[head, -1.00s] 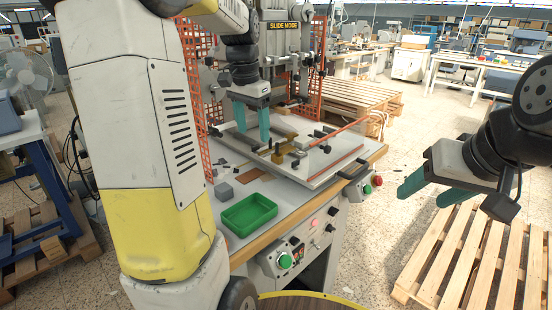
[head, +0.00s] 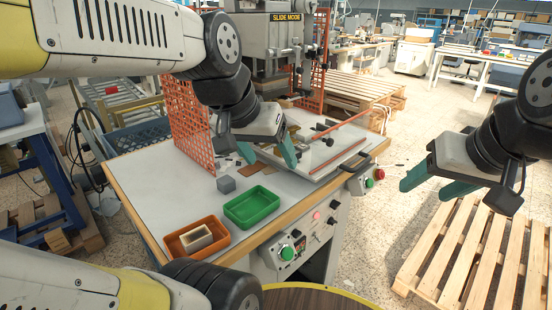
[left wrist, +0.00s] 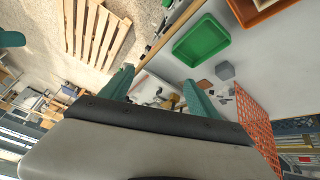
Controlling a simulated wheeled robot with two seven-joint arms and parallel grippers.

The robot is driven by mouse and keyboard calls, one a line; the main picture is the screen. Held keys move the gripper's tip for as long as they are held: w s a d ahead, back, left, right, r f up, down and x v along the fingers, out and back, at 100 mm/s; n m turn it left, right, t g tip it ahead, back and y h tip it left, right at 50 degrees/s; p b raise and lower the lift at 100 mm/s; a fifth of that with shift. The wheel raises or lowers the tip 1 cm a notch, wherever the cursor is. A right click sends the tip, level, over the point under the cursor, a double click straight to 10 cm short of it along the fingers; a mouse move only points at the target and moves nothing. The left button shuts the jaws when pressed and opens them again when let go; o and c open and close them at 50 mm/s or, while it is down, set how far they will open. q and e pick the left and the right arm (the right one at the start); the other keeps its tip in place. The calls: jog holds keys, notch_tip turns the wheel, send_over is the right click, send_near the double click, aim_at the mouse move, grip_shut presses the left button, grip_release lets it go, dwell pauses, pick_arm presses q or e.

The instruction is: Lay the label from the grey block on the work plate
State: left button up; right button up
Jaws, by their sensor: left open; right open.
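The small grey block (head: 226,184) sits on the table left of the work plate, behind the green tray. It also shows in the left wrist view (left wrist: 225,71). I cannot make out a label on it. The pale work plate (head: 322,172) lies under the press, with metal and brass-coloured fittings on it. My left gripper (head: 268,159) is open above the plate's left part, to the right of the block; its teal fingers (left wrist: 158,92) show nothing between them that I can tell is held. My right gripper (head: 430,188) is open and empty, off the table's right side.
A green tray (head: 251,225) and an orange tray (head: 170,243) holding a pale box stand at the front. A flat brown piece (left wrist: 204,84) and small dark scraps lie near the block. An orange mesh guard (head: 187,120) rises behind. The table's left part is clear.

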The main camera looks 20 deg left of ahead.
pick_arm(q)
jog(key=w+a+m+g+y, duration=0.1)
jog(key=w+a+m+g, duration=0.3)
jog(key=w, duration=0.8)
jog(key=m+g+y, duration=0.1)
jog(key=g, duration=0.1)
send_near(253, 168)
jog(key=shift+s+a+f, duration=0.1)
jog(key=shift+s+f, duration=0.2)
jog(key=shift+s, duration=0.15)
jog(key=f, duration=0.6)
jog(key=shift+w+f, duration=0.3)
jog(key=shift+w, duration=0.05)
jog(key=c, duration=1.5)
jog(key=shift+r, duration=0.7)
jog(key=shift+c, duration=0.2)
jog(key=s, duration=0.1)
jog(key=s+a, duration=0.2)
jog(key=shift+s, duration=0.35)
notch_tip(253, 168, up, 14)
jog(key=shift+d+f, duration=0.2)
